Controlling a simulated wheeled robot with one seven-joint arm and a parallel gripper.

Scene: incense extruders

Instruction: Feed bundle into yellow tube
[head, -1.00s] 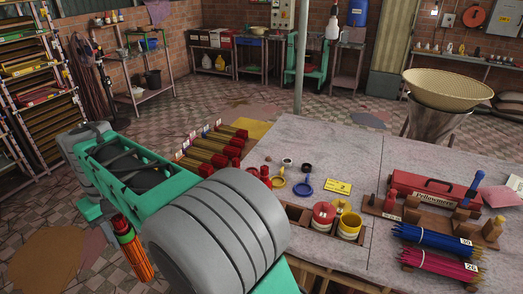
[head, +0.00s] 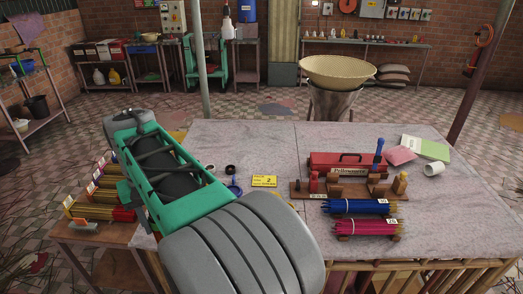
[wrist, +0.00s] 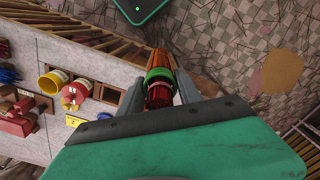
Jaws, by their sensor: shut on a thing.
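In the wrist view my gripper (wrist: 159,86) is shut on a bundle (wrist: 159,60) of orange-brown sticks, with a green band and a dark red end nearest the camera. The yellow tube (wrist: 47,84) stands in the wooden rack at the table edge, left of my gripper and apart from it, with its round opening facing up. A red-topped tube (wrist: 73,95) stands beside it. In the head view my arm hides the gripper, the bundle and the yellow tube.
Several red-ended bundles (head: 122,214) lie on a lower side table at left. The table's back middle is clear.

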